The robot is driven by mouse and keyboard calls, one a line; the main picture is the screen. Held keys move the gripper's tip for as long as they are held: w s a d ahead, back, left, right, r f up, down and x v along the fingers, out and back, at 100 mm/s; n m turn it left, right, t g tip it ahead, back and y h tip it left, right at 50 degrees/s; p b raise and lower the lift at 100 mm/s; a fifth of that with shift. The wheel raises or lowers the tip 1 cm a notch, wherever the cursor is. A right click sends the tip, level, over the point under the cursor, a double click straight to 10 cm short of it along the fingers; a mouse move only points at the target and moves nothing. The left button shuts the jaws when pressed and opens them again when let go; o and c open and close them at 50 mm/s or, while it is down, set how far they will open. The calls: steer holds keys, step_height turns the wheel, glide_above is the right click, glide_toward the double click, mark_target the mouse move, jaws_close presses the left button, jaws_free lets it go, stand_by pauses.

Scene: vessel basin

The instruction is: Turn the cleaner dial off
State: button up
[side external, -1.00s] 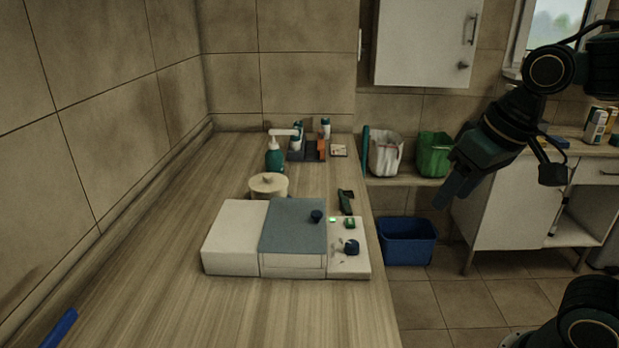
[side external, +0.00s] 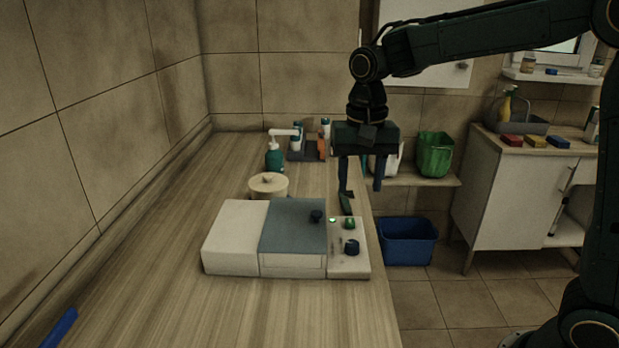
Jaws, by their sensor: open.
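The cleaner (side external: 232,240) is a low pale box on the counter with a grey-blue lid (side external: 293,228). Its control panel (side external: 348,268) is at the right end. A dark blue dial (side external: 352,247) sits on the panel; its exact setting is too small to read. A lit green indicator (side external: 332,220) and a green button (side external: 349,224) are behind it. A dark knob (side external: 316,216) stands on the lid. My gripper (side external: 361,188) points down, open and empty, above and behind the panel, apart from the dial.
A round lidded pot (side external: 268,185), a teal pump bottle (side external: 275,158) and a dark green tool (side external: 346,203) are behind the cleaner. A blue bin (side external: 407,242) stands on the floor.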

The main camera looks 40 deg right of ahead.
mark_target(352, 243)
steer(key=shift+w+f, duration=0.2)
steer(key=shift+w, duration=0.1)
steer(key=shift+f, duration=0.15)
step_height(352, 243, down, 14)
steer(key=shift+r, duration=0.25)
stand_by(0.4)
steer(key=c, duration=1)
